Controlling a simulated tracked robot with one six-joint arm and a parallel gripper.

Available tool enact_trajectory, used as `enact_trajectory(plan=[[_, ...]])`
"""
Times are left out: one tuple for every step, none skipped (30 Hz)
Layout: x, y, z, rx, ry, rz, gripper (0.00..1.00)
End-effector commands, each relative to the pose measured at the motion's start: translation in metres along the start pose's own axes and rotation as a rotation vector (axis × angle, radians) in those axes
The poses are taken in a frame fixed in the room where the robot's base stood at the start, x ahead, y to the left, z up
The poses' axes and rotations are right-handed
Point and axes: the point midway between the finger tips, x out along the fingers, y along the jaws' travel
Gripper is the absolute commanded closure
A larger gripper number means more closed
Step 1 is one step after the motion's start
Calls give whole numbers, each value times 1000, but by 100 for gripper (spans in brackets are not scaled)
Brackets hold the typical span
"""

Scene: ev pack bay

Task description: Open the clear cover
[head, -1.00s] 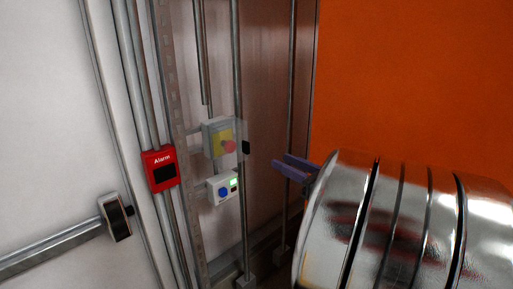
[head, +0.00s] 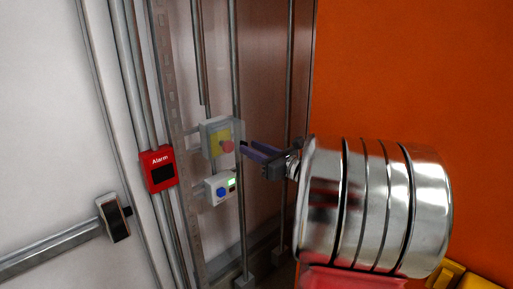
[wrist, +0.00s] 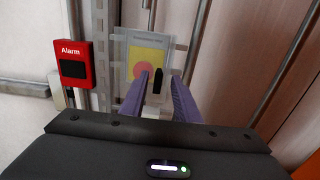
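A grey box with a yellow face and a red button (head: 227,146) is on the wall. A clear cover (head: 237,131) stands over its front, apparently closed. In the wrist view the clear cover (wrist: 178,50) shows as a see-through panel with a black tab (wrist: 157,82) near its right side. My gripper (head: 247,148) has purple fingers and reaches in from the right, its tips at the tab. In the wrist view my gripper (wrist: 161,76) is open, with a finger on each side of the tab. I cannot tell whether either finger touches it.
A red alarm box (head: 158,168) is to the left. A small box with a blue knob and a green light (head: 221,188) sits just below. Vertical pipes (head: 238,75) run beside and behind the boxes. A door with a push bar (head: 60,243) is at far left.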

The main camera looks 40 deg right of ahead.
Motion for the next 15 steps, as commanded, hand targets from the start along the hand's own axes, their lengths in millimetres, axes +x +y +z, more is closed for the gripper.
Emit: enact_trajectory(plan=[[6, 1, 0, 0, 0, 3, 71], [8, 1, 0, 0, 0, 3, 71], [10, 1, 0, 0, 0, 3, 71], [11, 1, 0, 0, 0, 2, 71], [12, 1, 0, 0, 0, 2, 71], [13, 1, 0, 0, 0, 1, 71], [14, 1, 0, 0, 0, 1, 71], [14, 0, 0, 0, 0, 1, 71], [14, 0, 0, 0, 0, 1, 71], [14, 0, 0, 0, 0, 1, 71], [14, 0, 0, 0, 0, 1, 71], [14, 0, 0, 0, 0, 1, 71], [14, 0, 0, 0, 0, 1, 71], [14, 1, 0, 0, 0, 1, 72], [14, 1, 0, 0, 0, 1, 75]])
